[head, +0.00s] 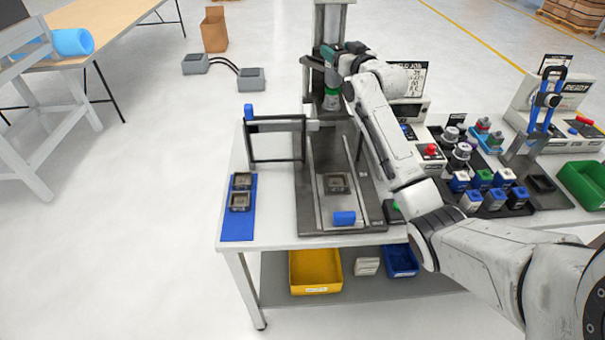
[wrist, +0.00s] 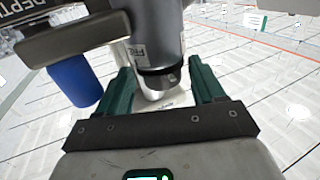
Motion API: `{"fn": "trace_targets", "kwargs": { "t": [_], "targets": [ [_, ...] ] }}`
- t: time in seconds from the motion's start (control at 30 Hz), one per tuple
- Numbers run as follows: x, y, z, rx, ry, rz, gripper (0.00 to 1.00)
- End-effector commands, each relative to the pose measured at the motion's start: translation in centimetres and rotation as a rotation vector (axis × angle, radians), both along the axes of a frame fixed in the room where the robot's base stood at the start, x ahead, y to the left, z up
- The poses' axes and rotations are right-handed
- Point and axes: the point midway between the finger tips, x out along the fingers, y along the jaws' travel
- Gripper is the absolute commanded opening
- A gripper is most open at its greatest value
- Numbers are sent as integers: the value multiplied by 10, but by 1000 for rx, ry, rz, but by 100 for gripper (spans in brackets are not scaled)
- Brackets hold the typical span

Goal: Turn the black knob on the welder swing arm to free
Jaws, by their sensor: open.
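The welder (head: 331,25) stands at the back middle of the table, its grey column above a dark bed. My gripper (head: 334,52) is up at the column; its fingers are small in the head view. In the wrist view my gripper (wrist: 160,68) is open, its green fingers on either side of a grey cylinder (wrist: 158,40) with a partly hidden white label starting "FR". A black knob-like end (wrist: 160,80) shows at the cylinder's lower end. I cannot tell whether the fingers touch it. The swing arm (head: 278,125), a dark frame with a blue grip (head: 248,112), reaches left.
A blue cylinder (wrist: 75,80) and a dark lettered bar are close to my left finger in the wrist view. A blue mat (head: 238,228) with two dark parts is at the table's left. Crowded fixtures and a green bin (head: 583,184) are right.

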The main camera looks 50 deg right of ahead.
Motion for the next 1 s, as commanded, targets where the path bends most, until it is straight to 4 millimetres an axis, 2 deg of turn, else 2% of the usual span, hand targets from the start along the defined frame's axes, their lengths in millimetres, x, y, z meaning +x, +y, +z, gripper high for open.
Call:
{"fn": "trace_targets", "kwargs": {
  "t": [1.0],
  "targets": [
    [6,7,-5,1,2,-375,69]
  ]
}}
